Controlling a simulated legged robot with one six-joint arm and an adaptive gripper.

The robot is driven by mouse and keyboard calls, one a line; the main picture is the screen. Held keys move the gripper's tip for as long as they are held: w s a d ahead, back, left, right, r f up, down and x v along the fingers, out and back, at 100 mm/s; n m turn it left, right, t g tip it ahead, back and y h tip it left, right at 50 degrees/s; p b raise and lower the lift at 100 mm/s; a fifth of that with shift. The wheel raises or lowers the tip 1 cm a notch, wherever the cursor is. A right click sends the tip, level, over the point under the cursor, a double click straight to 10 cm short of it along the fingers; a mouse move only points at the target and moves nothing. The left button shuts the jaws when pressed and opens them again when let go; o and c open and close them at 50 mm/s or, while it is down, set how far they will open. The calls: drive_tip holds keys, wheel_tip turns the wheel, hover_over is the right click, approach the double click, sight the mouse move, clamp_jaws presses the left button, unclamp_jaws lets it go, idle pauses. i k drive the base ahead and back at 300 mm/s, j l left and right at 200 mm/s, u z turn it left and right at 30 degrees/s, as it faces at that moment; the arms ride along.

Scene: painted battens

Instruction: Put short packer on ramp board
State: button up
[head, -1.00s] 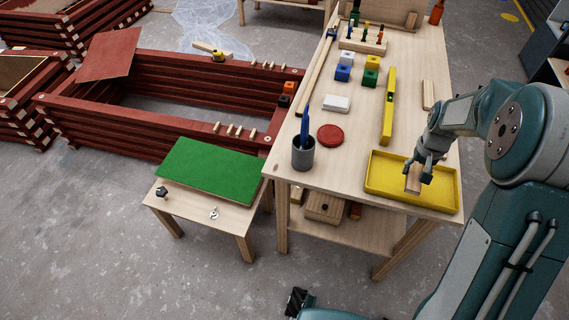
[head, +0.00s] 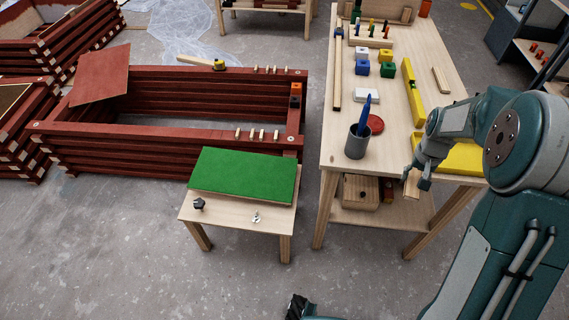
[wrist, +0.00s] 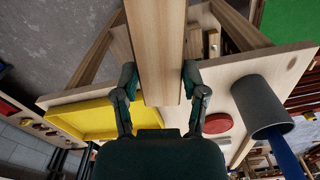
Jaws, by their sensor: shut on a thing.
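The short packer, a pale wooden block (head: 411,187), is held in my gripper (head: 415,178) off the front edge of the workbench. In the wrist view the packer (wrist: 157,40) runs lengthwise between the two fingers of my gripper (wrist: 160,75), which are shut on its sides. A green board (head: 243,175) lies on a low wooden table (head: 233,213), to the left of my gripper and well apart from it. It looks like the ramp board; its slope is hard to judge.
A yellow tray (head: 462,158) is on the workbench (head: 345,120) beside my arm. A grey cup (head: 357,146) with blue pens stands near the bench's left edge. A black knob (head: 199,204) and a small metal piece (head: 256,217) lie before the green board. Floor between the tables is clear.

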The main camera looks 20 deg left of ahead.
sight(244, 172)
drive_tip(key=k+j+z, duration=0.1)
drive_tip(key=j, duration=0.8)
drive_tip(key=k+j+z, duration=0.15)
drive_tip(key=j, duration=0.25)
drive_tip(key=k+j, duration=0.15)
drive_tip(key=j, duration=0.3)
drive_tip(key=j+z, duration=0.1)
drive_tip(key=j, duration=0.4)
drive_tip(key=k+j+z, duration=0.15)
drive_tip(key=j, duration=0.4)
drive_tip(key=j+z, duration=0.1)
drive_tip(key=j, duration=0.4)
drive_tip(key=i+j, duration=0.15)
drive_tip(key=j, duration=0.2)
drive_tip(key=i+j+z, duration=0.1)
drive_tip(key=j, duration=0.2)
drive_tip(key=i+j, duration=0.2)
drive_tip(key=j, duration=0.15)
